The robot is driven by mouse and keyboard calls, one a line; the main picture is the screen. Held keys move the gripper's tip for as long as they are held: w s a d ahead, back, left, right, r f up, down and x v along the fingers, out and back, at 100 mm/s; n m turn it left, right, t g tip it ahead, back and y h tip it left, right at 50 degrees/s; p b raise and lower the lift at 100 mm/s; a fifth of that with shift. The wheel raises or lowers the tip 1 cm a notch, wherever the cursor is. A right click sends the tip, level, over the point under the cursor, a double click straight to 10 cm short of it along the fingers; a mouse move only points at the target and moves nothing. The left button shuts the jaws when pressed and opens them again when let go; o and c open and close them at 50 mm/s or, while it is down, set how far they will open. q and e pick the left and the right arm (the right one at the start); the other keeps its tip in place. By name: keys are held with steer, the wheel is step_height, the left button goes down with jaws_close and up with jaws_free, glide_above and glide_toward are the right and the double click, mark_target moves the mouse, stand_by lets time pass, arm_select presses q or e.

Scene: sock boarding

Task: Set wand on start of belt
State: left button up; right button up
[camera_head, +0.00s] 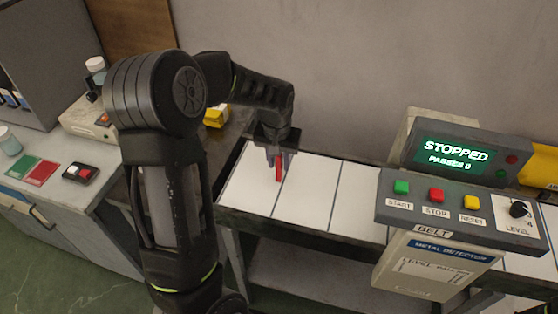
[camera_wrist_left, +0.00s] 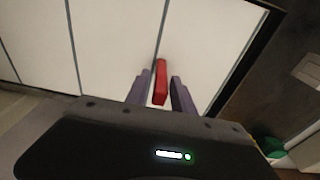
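The red wand (camera_head: 278,171) is at the near-left part of the white belt (camera_head: 327,196), just left of a dark seam between two white slats. My left gripper (camera_head: 279,161) points down over it. In the left wrist view the wand (camera_wrist_left: 161,82) is between the two fingers (camera_wrist_left: 161,92), with narrow light gaps on both sides, so the gripper looks open around it. I cannot tell whether the wand touches the belt. My right gripper is not in view.
A metal detector console (camera_head: 455,205) straddles the belt to the right; its screen (camera_head: 455,152) reads STOPPED, PASSES 0. At left, a side table holds a green card (camera_head: 22,167), a red card (camera_head: 41,173) and a small dark device (camera_head: 80,172). The slats around the wand are clear.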

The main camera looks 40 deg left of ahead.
arm_select(q)
steer(key=shift+o, duration=0.5)
steer(key=shift+r, duration=0.1)
steer(key=shift+r, duration=0.2)
step_height(320, 180, up, 12)
steer(key=s, duration=0.1)
steer(key=shift+s+d+f+b, duration=0.15)
steer(key=shift+s+d+b, duration=0.05)
steer(key=shift+d+b, duration=0.1)
steer(key=shift+c, duration=0.3)
stand_by(2.1)
